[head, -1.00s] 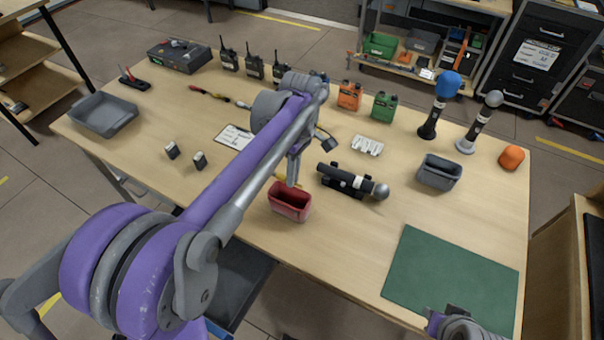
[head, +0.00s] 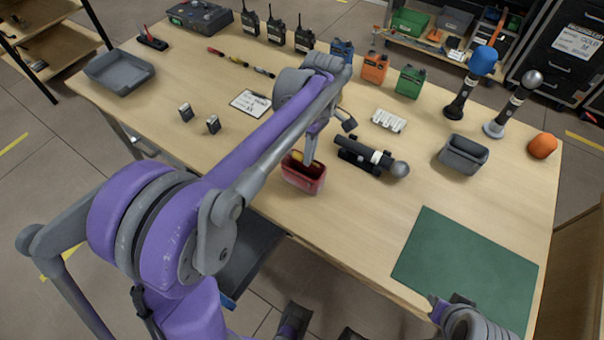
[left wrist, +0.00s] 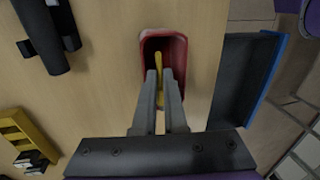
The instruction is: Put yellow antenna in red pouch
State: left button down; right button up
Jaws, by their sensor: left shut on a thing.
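The red pouch (head: 302,178) is an open-topped red bin near the front edge of the table; it also shows in the left wrist view (left wrist: 180,42). My left gripper (head: 309,160) points down at the pouch's mouth. In the left wrist view its fingers (left wrist: 160,75) are shut on the yellow antenna (left wrist: 159,64), a thin yellow stick whose visible end lies over or inside the pouch opening. How deep it reaches is hard to tell. My right gripper (head: 446,304) is at the lower right near the green mat, its fingertips unclear.
A black microphone (head: 368,154) lies in a cradle right of the pouch. A grey bin (head: 463,155) and a green mat (head: 466,262) are farther right. A grey tray (head: 119,71), several radios and two standing microphones are around the table. Bare wood lies in front of the microphone.

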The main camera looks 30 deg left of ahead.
pick_arm(q)
jog(key=c, duration=0.9)
grip_release()
notch_tip(320, 180, up, 11)
jog(key=w+p, duration=0.1)
jog(key=w, duration=0.1)
jog(key=shift+f, duration=0.15)
pick_arm(e)
jog(key=shift+w+r, duration=0.15)
jog(key=shift+r, duration=0.45)
pick_arm(q)
jog(key=shift+w, duration=0.1)
jog(key=s+d+f+m+t+p, duration=0.2)
jog(key=s+f+m+t, duration=0.1)
jog(key=s+m, duration=0.5)
jog(key=s+d+f+m+t+p, duration=0.2)
jog(key=s+f+m+t, duration=0.2)
jog(key=s+m, duration=0.5)
notch_tip(320, 180, down, 2)
jog(key=shift+s+d+f+m+t, duration=0.1)
jog(key=shift+s+d+m+t, duration=0.15)
jog(key=shift+s, duration=0.25)
pick_arm(e)
jog(key=r, duration=0.2)
jog(key=w+r, duration=0.1)
jog(key=r, duration=0.2)
jog(key=shift+w+r, duration=0.15)
